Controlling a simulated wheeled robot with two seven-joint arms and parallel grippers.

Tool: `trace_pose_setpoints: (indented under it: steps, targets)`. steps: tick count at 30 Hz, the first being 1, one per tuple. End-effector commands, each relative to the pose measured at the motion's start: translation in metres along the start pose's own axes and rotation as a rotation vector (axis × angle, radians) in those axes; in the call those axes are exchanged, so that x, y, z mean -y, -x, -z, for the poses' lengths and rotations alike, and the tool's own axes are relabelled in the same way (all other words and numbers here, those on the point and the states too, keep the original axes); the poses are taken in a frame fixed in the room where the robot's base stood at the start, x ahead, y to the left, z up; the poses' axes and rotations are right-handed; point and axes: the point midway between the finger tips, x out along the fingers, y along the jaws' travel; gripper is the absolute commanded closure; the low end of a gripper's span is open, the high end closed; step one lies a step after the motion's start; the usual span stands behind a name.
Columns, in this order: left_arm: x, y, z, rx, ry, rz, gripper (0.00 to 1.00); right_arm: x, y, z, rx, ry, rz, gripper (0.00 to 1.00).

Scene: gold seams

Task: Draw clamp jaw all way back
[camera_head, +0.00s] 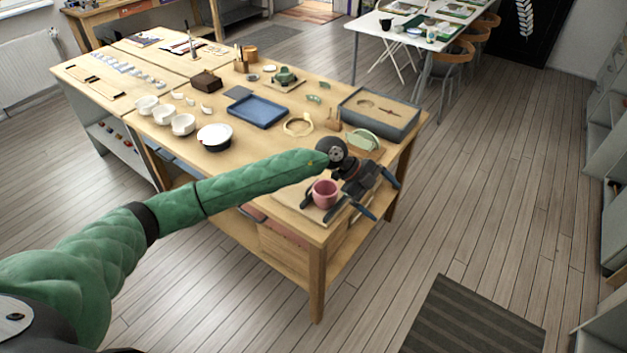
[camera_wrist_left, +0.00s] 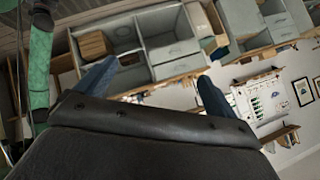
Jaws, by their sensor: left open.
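A pink cup (camera_head: 325,192) stands on a pale board (camera_head: 297,198) at the near right corner of the wooden bench. Dark parts sit beside the cup, partly behind my gripper; I cannot tell which of them is the clamp jaw or how far it is drawn back. My left gripper (camera_head: 380,197) is beside the cup, on its right, over the bench corner. Its blue-tipped fingers are apart with nothing between them. They also show spread and empty in the left wrist view (camera_wrist_left: 157,72), which does not show the clamp. My right gripper is not in view.
Behind my arm on the bench (camera_head: 273,130) are a blue tray (camera_head: 257,111), a grey box (camera_head: 379,112), white bowls, a black-rimmed bowl (camera_head: 214,136) and a green piece (camera_head: 363,140). The floor (camera_head: 470,200) right of the bench is clear.

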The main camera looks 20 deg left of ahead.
Motion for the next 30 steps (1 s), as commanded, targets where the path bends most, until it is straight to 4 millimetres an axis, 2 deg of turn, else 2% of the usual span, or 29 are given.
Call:
trace_pose_setpoints:
  steps: [1,3,5,9,12,15,18,23,25,30]
  targets:
    - [0.000,0.014,-0.021,0.078,0.014,-0.060,0.06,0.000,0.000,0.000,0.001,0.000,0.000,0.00]
    - [-0.005,0.035,-0.049,0.192,0.046,-0.144,0.06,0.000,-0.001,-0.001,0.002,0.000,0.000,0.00]
    - [-0.008,0.055,-0.072,0.294,0.081,-0.210,0.06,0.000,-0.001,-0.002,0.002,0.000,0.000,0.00]
    - [-0.013,0.109,-0.119,0.523,0.173,-0.326,0.06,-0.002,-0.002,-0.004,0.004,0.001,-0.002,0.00]
    - [-0.015,0.143,-0.142,0.651,0.232,-0.375,0.06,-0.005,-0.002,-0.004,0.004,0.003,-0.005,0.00]
    - [-0.016,0.165,-0.154,0.733,0.273,-0.402,0.06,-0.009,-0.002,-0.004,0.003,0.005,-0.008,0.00]
    - [-0.017,0.176,-0.161,0.773,0.293,-0.414,0.06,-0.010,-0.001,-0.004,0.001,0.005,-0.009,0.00]
    - [-0.021,0.173,-0.166,0.779,0.299,-0.417,0.06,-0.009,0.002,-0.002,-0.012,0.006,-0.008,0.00]
    - [-0.025,0.168,-0.170,0.778,0.298,-0.418,0.06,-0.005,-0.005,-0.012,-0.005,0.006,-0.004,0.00]
    - [-0.035,0.153,-0.184,0.777,0.299,-0.417,0.06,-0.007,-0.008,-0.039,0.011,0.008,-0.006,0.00]
